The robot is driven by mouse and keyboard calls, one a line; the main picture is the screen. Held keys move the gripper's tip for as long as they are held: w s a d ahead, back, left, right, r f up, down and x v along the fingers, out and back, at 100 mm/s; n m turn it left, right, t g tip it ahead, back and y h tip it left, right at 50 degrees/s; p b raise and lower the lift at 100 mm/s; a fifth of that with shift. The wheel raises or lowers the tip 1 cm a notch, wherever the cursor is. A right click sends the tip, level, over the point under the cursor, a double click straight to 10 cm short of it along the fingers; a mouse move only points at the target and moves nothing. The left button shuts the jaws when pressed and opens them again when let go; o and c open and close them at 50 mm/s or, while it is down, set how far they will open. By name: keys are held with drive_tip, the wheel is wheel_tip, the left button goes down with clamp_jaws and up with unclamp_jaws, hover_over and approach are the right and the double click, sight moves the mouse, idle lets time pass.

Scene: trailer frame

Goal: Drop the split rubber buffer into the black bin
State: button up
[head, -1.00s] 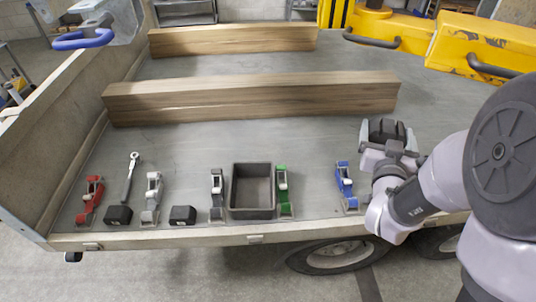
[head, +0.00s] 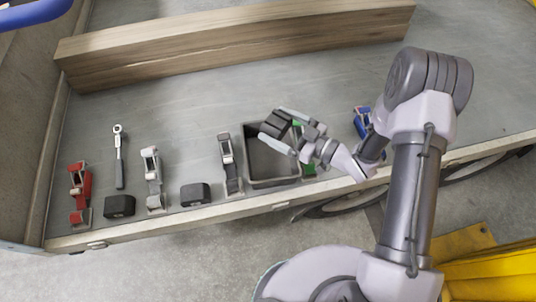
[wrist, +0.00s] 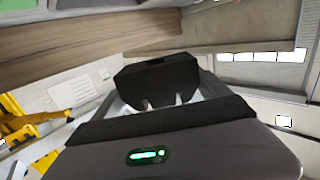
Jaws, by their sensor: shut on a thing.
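My gripper (head: 284,131) is shut on a black rubber buffer (head: 275,123), which sits between its two light grey fingers. The held buffer (wrist: 158,80) also shows in the wrist view as a dark block with bevelled corners; I cannot make out a split for sure. The black bin (head: 272,184) is an open square box on the trailer deck near its front edge. The gripper and buffer are above the bin and hide its back right part. The visible part of the bin's inside looks empty.
Two other black buffers (head: 120,205) (head: 195,194) lie left of the bin. A green clamp (head: 309,168) and blue clamp (head: 362,120) are at right. A timber beam (head: 230,42) lies behind.

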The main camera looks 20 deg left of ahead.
drive_tip(key=shift+s+f, duration=0.2)
drive_tip(key=shift+f, duration=0.1)
wheel_tip(320, 180, down, 6)
drive_tip(key=b, duration=0.4)
drive_tip(key=shift+a+r, duration=0.1)
drive_tip(key=shift+r, duration=0.1)
drive_tip(key=o, duration=1.5)
drive_tip(key=p+v, duration=0.3)
drive_tip(key=v, duration=1.4)
drive_tip(key=shift+d+p, duration=0.25)
drive_tip(key=shift+p, duration=0.15)
